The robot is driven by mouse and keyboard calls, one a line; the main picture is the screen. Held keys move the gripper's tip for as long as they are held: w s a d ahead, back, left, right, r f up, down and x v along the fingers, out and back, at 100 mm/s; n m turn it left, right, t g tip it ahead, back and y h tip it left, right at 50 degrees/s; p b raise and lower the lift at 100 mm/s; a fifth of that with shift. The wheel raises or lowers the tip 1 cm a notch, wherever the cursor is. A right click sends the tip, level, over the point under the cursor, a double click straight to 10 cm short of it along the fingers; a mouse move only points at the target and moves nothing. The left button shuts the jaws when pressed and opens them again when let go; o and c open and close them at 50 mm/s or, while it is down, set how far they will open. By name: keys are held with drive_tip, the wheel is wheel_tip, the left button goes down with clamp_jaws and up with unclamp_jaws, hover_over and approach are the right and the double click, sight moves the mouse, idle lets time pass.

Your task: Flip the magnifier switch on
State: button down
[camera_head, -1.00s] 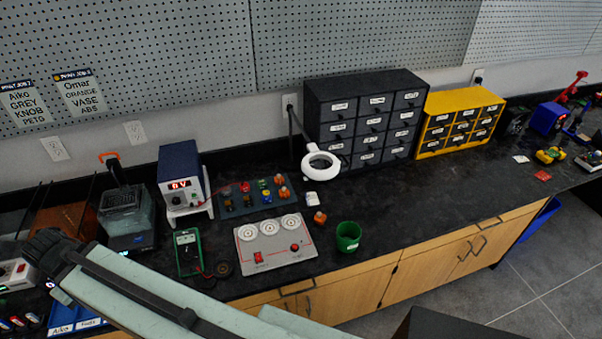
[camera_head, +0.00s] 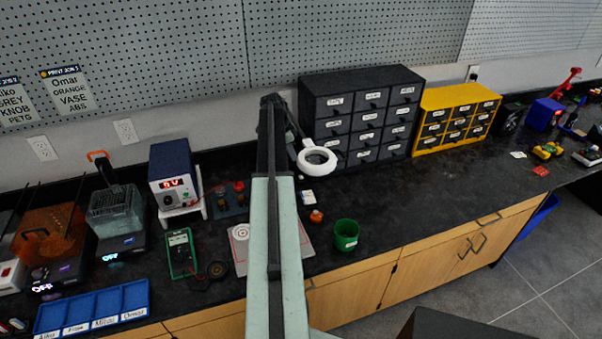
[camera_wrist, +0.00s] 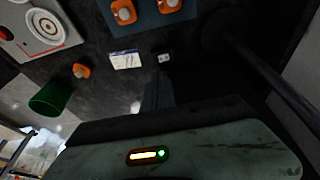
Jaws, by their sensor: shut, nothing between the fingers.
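The magnifier (camera_head: 317,161), a white ring lamp on a dark arm, stands in front of the black drawer cabinet in the head view, just right of my arm. Its dark arm is partly hidden there. In the wrist view a small pale fitting with dark spots (camera_wrist: 165,58) lies on the black bench beside a white label card (camera_wrist: 126,61). It may be the magnifier switch; its position is too small to read. My gripper (camera_wrist: 157,84) is shut and empty, dark against the bench, with its tip just below the fitting in the picture. In the head view my arm hides the gripper.
The white panel with dials (camera_head: 240,250) is partly behind my arm. An orange knob (camera_head: 316,216) and a green cup (camera_head: 346,235) stand to its right. A black drawer cabinet (camera_head: 362,118) is behind. A dark rod (camera_wrist: 275,85) crosses the wrist view's right. Bench right of the cup is clear.

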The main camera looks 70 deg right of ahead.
sight(302, 177)
idle(0.3)
drive_tip(key=b+x, duration=0.9)
drive_tip(key=x, duration=0.1)
drive_tip(key=shift+f+b, duration=0.15)
drive_tip(key=shift+b, duration=0.25)
drive_tip(key=shift+w, duration=0.15)
